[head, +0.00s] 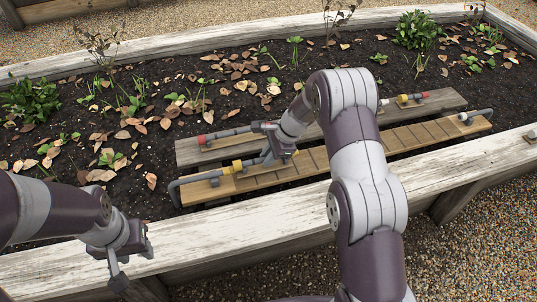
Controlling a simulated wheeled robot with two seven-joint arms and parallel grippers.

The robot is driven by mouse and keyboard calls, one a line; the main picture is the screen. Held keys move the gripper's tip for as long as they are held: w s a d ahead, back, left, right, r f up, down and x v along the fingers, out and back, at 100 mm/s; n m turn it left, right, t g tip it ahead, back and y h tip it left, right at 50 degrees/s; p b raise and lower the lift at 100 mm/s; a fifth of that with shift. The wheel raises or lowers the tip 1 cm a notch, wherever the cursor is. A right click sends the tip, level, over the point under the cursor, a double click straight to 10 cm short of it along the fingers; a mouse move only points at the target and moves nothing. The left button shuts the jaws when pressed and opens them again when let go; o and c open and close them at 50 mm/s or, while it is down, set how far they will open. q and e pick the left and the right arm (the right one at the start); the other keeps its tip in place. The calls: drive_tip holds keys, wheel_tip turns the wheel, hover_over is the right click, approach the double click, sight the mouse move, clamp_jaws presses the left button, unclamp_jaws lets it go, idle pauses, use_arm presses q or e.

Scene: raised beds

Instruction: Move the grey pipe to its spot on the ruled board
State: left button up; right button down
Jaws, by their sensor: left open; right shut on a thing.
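The ruled board (402,139), light wood with dark cross lines, lies along the front of the raised bed. A grey pipe (200,177) with a bent left end and a yellow collar shows at the board's left end. My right gripper (268,157) is shut at the pipe's inner end, and its jaws and wrist hide the grip and part of the board. I cannot tell whether the pipe touches the board. My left gripper (131,262) is open and empty over the bed's white front edge, apart from the board.
A greyer plank (440,98) lies behind, with a red-tipped pipe (222,134) at its left and a red-and-yellow fitting (405,99) at its right. A bent grey piece (480,113) is at the ruled board's right end. Soil, leaves and plants lie behind.

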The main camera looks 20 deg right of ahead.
drive_tip(key=shift+f, duration=0.2)
drive_tip(key=c, duration=1.1)
unclamp_jaws()
drive_tip(key=shift+o, duration=0.2)
drive_tip(key=shift+r, duration=0.15)
drive_tip(key=p+v, duration=0.6)
drive_tip(key=v, duration=0.7)
drive_tip(key=s+a+r+n+h, duration=0.1)
drive_tip(key=s+r+n+h, duration=0.1)
drive_tip(key=s+n, duration=0.6)
drive_tip(key=s+a+r+n+h, duration=0.1)
drive_tip(key=s+r+n+h, duration=0.1)
drive_tip(key=s+n, duration=0.7)
drive_tip(key=s, duration=0.7)
drive_tip(key=shift+a+r+n+g+h, duration=0.3)
drive_tip(key=shift+a+r, duration=0.05)
drive_tip(key=shift+a, duration=0.05)
